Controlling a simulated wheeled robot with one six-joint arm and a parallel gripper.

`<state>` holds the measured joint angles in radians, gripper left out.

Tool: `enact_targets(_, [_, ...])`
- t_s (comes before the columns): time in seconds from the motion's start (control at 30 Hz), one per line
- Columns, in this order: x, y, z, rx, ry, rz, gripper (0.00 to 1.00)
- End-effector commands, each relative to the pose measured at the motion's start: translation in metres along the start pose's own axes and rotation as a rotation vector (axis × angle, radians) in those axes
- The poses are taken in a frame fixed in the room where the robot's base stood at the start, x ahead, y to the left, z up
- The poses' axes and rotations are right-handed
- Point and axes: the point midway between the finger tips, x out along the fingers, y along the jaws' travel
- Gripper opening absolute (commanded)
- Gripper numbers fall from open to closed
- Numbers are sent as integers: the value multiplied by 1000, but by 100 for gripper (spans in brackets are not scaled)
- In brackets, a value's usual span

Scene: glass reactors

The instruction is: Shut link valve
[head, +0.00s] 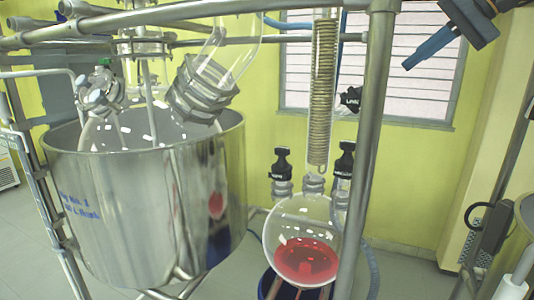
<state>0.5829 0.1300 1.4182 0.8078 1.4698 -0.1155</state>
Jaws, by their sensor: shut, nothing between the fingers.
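A black valve knob (350,99) with a small white label, which seems to read "Link", sits at the right of the coiled glass condenser (323,95), partly behind the metal post. Two more black knobs stand lower, one left (282,162) and one right (345,159) of the condenser's lower end. My gripper (408,64) is at the upper right, with blue fingers shut and empty, pointing down and left. It is apart from the knobs, to the right of the post. How far the valve is turned cannot be told.
A metal post (367,150) stands between my gripper and the valves. A round flask (301,245) with red liquid hangs below the condenser. A large steel vessel (130,220) fills the left. A blue hose runs behind the condenser. Open space lies right of the post.

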Motion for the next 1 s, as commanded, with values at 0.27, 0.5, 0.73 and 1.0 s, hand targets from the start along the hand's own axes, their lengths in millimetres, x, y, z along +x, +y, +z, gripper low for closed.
enact_targets(0.27, [16, 4, 4, 0, 1, -1, 0])
enact_targets(0.5, [44, 3, 10, 0, 1, -1, 0])
enact_targets(0.73, [65, 2, 16, -1, 0, 0, 0])
enact_targets(1.0, [72, 0, 20, -1, -10, -1, 0])
